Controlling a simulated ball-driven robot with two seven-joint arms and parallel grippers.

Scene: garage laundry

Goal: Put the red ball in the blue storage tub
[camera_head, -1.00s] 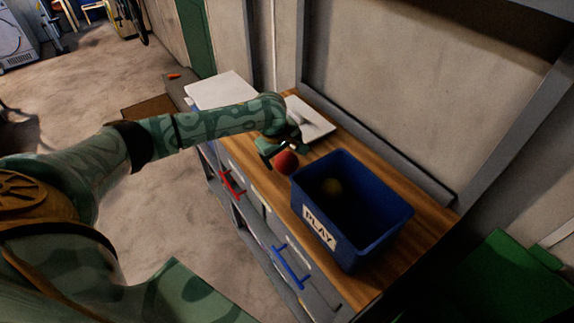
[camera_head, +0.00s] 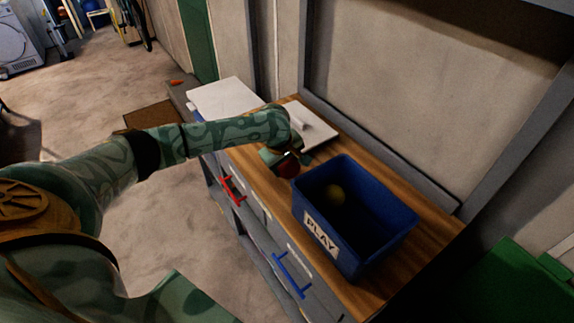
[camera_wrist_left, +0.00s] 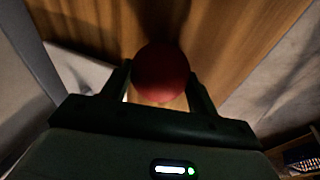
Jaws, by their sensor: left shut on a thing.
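The red ball (camera_head: 288,169) is held between the fingers of my left gripper (camera_head: 287,160), over the wooden worktop just left of the tub. In the left wrist view the red ball (camera_wrist_left: 161,72) sits between the two fingers of the left gripper (camera_wrist_left: 160,88), with the wood behind it. The blue storage tub (camera_head: 328,243), labelled PLAY, stands upright and open on the worktop. The ball and gripper are outside the tub's rim. My right gripper is not in view.
The wooden worktop (camera_head: 437,226) tops a cabinet with a red handle (camera_head: 233,188) and a blue handle (camera_head: 290,276). A white board (camera_head: 318,134) and a white surface (camera_head: 228,97) lie beyond the gripper. A wall runs behind; a green bin (camera_head: 515,285) is at lower right.

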